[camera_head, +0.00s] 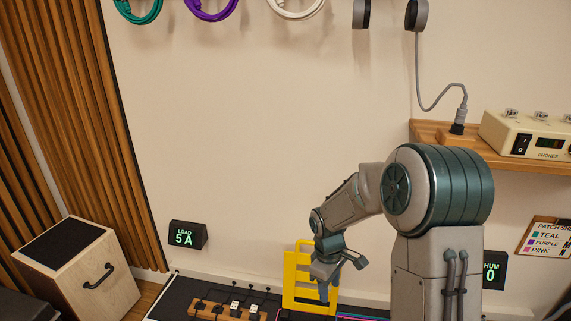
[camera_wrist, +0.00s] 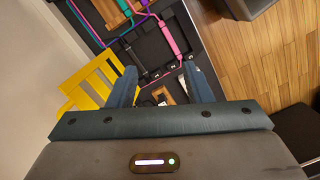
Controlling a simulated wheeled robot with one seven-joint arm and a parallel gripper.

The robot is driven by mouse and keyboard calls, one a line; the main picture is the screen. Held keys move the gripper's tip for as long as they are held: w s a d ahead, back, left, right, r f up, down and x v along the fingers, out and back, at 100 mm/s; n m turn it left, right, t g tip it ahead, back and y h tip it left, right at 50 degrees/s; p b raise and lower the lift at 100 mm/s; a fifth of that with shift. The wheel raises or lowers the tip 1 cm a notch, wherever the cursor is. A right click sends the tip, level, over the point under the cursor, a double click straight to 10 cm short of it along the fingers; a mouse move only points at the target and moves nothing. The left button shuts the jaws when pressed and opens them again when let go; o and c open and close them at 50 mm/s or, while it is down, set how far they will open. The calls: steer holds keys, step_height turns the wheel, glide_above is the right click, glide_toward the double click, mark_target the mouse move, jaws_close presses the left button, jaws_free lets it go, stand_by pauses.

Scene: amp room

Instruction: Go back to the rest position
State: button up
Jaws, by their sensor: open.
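My gripper (camera_head: 326,282) is low in front of the wall, at the yellow slatted frame (camera_head: 303,268) in the head view. In the wrist view my gripper (camera_wrist: 160,90) has its two blue fingers apart, with nothing held between them. The yellow frame (camera_wrist: 90,82) stands to the left of the fingers there. My arm reaches from the lower right of the head view and hides part of the wall and table.
A black table top (camera_head: 172,296) carries a wooden power strip (camera_head: 228,310) and cables. A wooden shelf (camera_head: 428,132) holds a cream amplifier (camera_head: 530,136). Coiled cables hang above. A speaker-like box (camera_head: 78,270) stands left. The middle wall is clear.

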steer(key=s+d+r+m+t+p, duration=0.1)
steer(key=s+r+m+p, duration=0.2)
steer(key=r, duration=1)
steer(key=s+d+r+m+t+p, duration=0.1)
steer(key=s+r+m+p, duration=0.3)
steer(key=s+r+p, duration=0.6)
steer(key=s+d+r+m+t+y+p, duration=0.1)
steer(key=s+r+m+p, duration=0.2)
steer(key=r, duration=1.3)
steer(key=s+p, duration=0.3)
steer(key=p, duration=0.1)
steer(key=shift+s+d+m+t+p, duration=0.25)
steer(key=shift+s+m+t+p, duration=0.05)
steer(key=shift+s+m+t, duration=0.1)
steer(key=shift+r, duration=0.1)
